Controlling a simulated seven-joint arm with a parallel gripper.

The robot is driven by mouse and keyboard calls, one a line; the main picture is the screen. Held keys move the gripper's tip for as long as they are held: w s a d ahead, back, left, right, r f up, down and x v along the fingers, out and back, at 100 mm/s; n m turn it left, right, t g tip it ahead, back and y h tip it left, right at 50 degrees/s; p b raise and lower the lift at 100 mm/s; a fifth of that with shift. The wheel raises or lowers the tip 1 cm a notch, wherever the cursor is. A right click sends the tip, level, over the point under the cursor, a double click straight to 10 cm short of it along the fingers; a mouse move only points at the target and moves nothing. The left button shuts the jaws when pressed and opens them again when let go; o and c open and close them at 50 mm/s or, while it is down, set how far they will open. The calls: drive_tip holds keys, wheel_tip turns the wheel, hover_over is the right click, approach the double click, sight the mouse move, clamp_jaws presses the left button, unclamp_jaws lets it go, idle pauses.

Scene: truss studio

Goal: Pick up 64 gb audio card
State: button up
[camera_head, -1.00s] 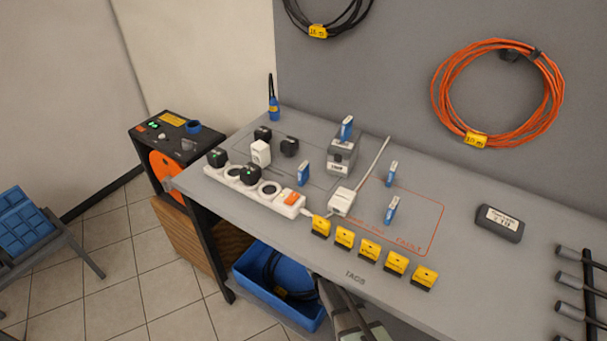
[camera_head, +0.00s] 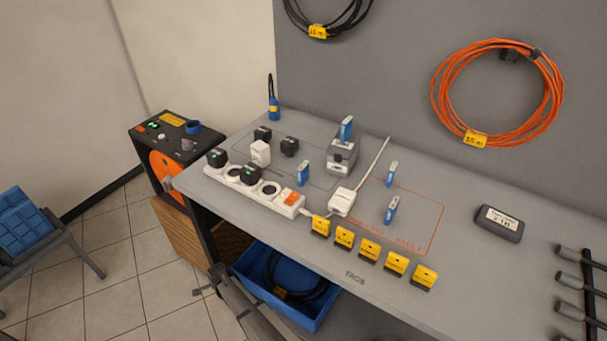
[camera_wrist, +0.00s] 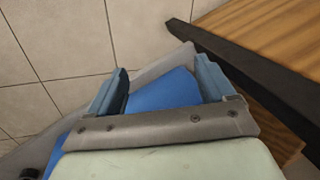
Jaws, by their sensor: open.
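Several small blue-and-white cards stand upright on the grey bench in the head view. One card (camera_head: 303,173) is behind the power strip, one (camera_head: 346,128) is in the top of a grey reader (camera_head: 341,157), and two, a rear one (camera_head: 391,173) and a front one (camera_head: 391,210), are inside the orange outline at right. Their labels are too small to read, so I cannot tell which is the 64 GB audio card. My gripper (camera_wrist: 163,82) is open in the wrist view. No card shows between its fingers. It is low, beside the bench and away from the cards.
A white power strip (camera_head: 285,203) with black and white plugs crosses the bench's left side. Yellow tags (camera_head: 369,250) line the front. A black drive (camera_head: 499,222) lies right. Under the bench is a blue bin (camera_head: 318,313). The bench's front edge stands above my arm.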

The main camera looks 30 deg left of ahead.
drive_tip(key=s+a+f+m+g+y, duration=0.2)
drive_tip(key=s+a+m, duration=0.2)
drive_tip(key=s+a, duration=0.75)
wheel_tip(320, 180, up, 66)
drive_tip(key=n+t+h, duration=0.1)
drive_tip(key=n+h, duration=0.4)
drive_tip(key=n, duration=2.1)
hover_over(304, 175)
drive_tip(key=shift+w+a+f, duration=0.3)
drive_tip(key=shift+w+a, duration=0.1)
drive_tip(key=shift+w, duration=0.15)
wheel_tip(304, 175, down, 13)
drive_tip(key=shift+d+f, duration=0.1)
